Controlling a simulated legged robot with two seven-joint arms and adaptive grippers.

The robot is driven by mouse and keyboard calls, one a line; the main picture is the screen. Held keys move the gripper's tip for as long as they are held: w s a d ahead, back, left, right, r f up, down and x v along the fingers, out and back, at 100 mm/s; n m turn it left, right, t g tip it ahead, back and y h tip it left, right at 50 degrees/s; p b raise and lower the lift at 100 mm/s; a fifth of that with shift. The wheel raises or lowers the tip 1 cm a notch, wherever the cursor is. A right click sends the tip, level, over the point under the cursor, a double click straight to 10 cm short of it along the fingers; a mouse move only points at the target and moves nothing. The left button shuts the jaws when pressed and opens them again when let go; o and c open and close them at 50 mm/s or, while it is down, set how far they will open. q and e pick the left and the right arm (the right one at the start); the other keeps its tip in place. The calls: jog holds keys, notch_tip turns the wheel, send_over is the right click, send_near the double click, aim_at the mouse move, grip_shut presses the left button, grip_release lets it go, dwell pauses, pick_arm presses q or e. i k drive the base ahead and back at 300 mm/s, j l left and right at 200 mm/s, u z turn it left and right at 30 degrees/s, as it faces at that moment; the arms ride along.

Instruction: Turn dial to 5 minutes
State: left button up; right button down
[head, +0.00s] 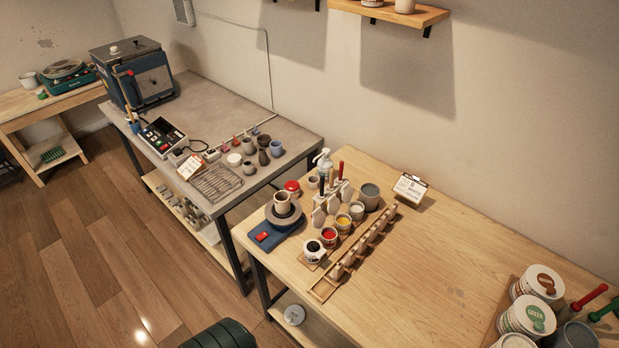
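Neither of my grippers is in view. No dial marked in minutes can be read from here. A small white round thing with a dark centre (314,251) sits at the front left of the wooden table and may be a timer. Its markings are too small to read. A control box with buttons (162,137) lies on the grey table in front of the kiln; its knobs and any setting are too small to tell.
The wooden table (430,265) has a clear middle. A blue scale (272,234) with a pot, paint cups and a wooden rack (352,258) crowd its left end. Lidded tubs (540,283) stand at its right. A dark kiln (133,75) stands on the grey table (225,110).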

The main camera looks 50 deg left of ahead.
aim_at(292, 187)
jog(key=u, duration=1.7)
